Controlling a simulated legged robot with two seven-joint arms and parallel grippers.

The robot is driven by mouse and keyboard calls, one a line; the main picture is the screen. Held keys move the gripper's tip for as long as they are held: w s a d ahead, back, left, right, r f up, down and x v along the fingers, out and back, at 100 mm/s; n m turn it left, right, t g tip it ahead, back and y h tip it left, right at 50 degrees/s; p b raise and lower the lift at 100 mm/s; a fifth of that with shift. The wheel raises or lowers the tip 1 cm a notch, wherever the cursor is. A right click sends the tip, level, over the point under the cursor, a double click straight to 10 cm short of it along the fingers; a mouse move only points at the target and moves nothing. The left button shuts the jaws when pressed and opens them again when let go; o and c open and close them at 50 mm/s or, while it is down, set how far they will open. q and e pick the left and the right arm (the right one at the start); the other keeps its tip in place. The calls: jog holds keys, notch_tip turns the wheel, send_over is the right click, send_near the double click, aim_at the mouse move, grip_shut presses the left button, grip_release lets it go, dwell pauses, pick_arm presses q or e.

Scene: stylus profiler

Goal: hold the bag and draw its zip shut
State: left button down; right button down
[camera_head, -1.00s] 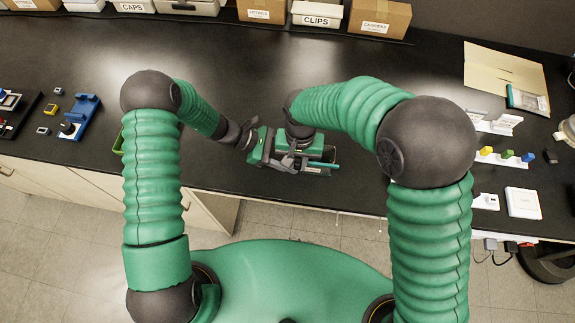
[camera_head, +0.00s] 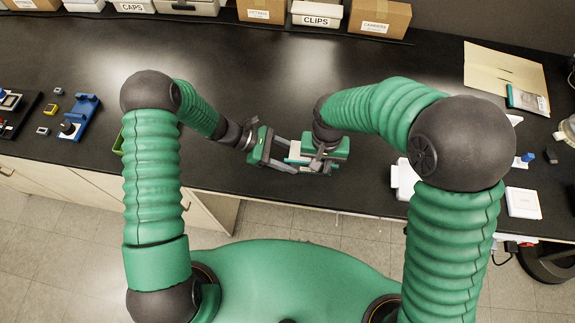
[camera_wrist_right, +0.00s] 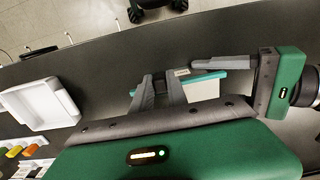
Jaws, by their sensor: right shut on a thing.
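The bag is a small pale pouch with a teal strip along one edge. In the head view only a sliver of the bag (camera_head: 296,151) shows between my grippers; its pale face and teal edge also show in the right wrist view (camera_wrist_right: 207,87). My right gripper (camera_head: 318,166) is shut on the bag's zip, and its fingers also show in the right wrist view (camera_wrist_right: 158,88). My left gripper (camera_head: 289,154) is at the bag's other end, with one finger along it in the right wrist view (camera_wrist_right: 195,70). Its grip on the bag is unclear. The zip pull is hidden.
A white tray (camera_wrist_right: 42,103) lies on the black bench, beyond my right gripper. A blue holder (camera_head: 80,116) stands at the left, and labelled boxes (camera_head: 317,16) line the back. The bench behind my grippers is clear; its front edge is close.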

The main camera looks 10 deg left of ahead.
pick_arm(q)
jog(key=shift+f, duration=0.1)
pick_arm(e)
jog(key=shift+w+d, duration=0.1)
jog(key=shift+d, duration=2.15)
pick_arm(q)
jog(key=shift+a, duration=0.1)
pick_arm(e)
jog(key=shift+d, duration=0.1)
jog(key=c, duration=1.2)
grip_release()
jog(key=shift+c, duration=0.2)
notch_tip(320, 180, up, 7)
jog(key=shift+a, duration=0.2)
